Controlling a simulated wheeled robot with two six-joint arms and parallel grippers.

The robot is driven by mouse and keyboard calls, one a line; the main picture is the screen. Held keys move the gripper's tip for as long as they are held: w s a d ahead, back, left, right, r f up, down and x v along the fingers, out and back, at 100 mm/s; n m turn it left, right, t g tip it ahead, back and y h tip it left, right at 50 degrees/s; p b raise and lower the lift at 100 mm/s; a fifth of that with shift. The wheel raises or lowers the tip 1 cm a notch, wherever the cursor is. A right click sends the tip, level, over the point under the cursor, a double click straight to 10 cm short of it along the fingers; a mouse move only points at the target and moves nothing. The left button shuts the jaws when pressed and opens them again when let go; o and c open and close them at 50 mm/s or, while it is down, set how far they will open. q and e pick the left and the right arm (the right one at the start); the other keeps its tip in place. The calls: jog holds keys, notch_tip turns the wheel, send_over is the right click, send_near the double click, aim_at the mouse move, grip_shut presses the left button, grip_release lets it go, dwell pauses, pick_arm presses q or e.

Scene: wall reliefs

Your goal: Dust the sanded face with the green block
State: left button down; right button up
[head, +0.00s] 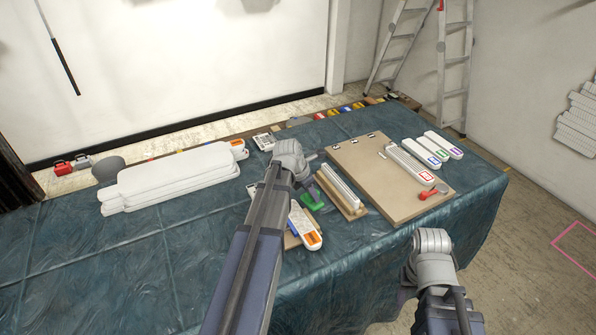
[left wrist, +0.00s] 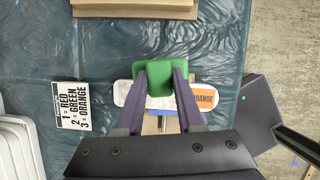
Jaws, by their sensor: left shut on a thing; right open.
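My left gripper (head: 308,188) is shut on a green block (head: 313,202), held over the table between a wooden holder and an orange-labelled white bar. In the left wrist view, the fingers (left wrist: 163,88) pinch the green block (left wrist: 162,62) near its lower end. The wooden holder (head: 352,211) carries a pale ridged strip (head: 339,187); I cannot tell whether this is the sanded face. The block appears apart from the strip. My right gripper (head: 407,284) is open by the table's front edge, its fingers mostly hidden behind its wrist.
The orange-labelled white bar (head: 311,239) lies below the block. White panels (head: 171,178) are stacked at left. A number card (left wrist: 73,107) lies nearby. Front-left cloth (head: 110,265) is clear.

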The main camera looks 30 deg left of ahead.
pick_arm(q)
jog(key=w+a+r+p, duration=0.1)
jog(key=a, duration=0.8)
jog(key=shift+a+r+m+p, duration=0.2)
jog(key=shift+r+m+p, duration=0.15)
jog(key=shift+r+m, duration=0.05)
jog(key=shift+f, duration=0.1)
